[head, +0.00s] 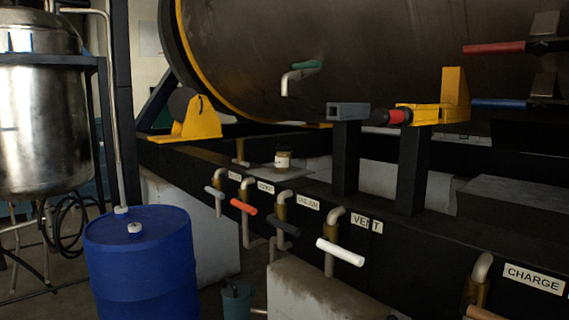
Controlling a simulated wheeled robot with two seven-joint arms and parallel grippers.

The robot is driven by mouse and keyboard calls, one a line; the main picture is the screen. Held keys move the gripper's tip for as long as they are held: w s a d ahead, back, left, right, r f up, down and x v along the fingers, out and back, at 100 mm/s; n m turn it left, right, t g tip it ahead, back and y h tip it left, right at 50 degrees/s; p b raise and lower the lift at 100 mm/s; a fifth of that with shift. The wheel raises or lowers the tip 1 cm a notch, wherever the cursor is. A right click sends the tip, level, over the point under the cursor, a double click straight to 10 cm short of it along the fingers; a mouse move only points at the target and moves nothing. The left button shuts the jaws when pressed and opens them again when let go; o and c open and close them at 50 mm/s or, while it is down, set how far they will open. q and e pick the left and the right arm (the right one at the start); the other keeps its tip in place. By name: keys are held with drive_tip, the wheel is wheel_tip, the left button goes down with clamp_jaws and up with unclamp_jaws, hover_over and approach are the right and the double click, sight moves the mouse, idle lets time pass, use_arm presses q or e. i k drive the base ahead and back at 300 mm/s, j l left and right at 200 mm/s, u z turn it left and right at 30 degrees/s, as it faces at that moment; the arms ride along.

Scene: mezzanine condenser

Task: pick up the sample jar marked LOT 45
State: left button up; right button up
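A small sample jar (283,160) with a dark lid and a pale label stands upright on a thin grey plate (290,174) on top of the dark frame beam, near the middle of the head view. The writing on its label is too small to read, so I cannot tell whether it is LOT 45. No other jar shows. Neither of my grippers is in view.
Several valve handles stick out from the beam's front, including red (243,207) and white (340,252) ones. A green-handled tap (306,66) hangs from the large tank (350,50) above. A blue drum (140,265) stands at the lower left.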

sight(283, 152)
drive_tip(key=i+j+z, duration=0.25)
drive_tip(key=j, duration=0.3)
drive_tip(key=i+j+z, duration=0.1)
drive_tip(key=j+z, duration=0.15)
drive_tip(key=j, duration=0.35)
drive_tip(key=i+j+z, duration=0.1)
drive_tip(key=j+z, duration=0.15)
drive_tip(key=j, duration=0.35)
drive_tip(key=j+z, duration=0.2)
drive_tip(key=j, duration=0.45)
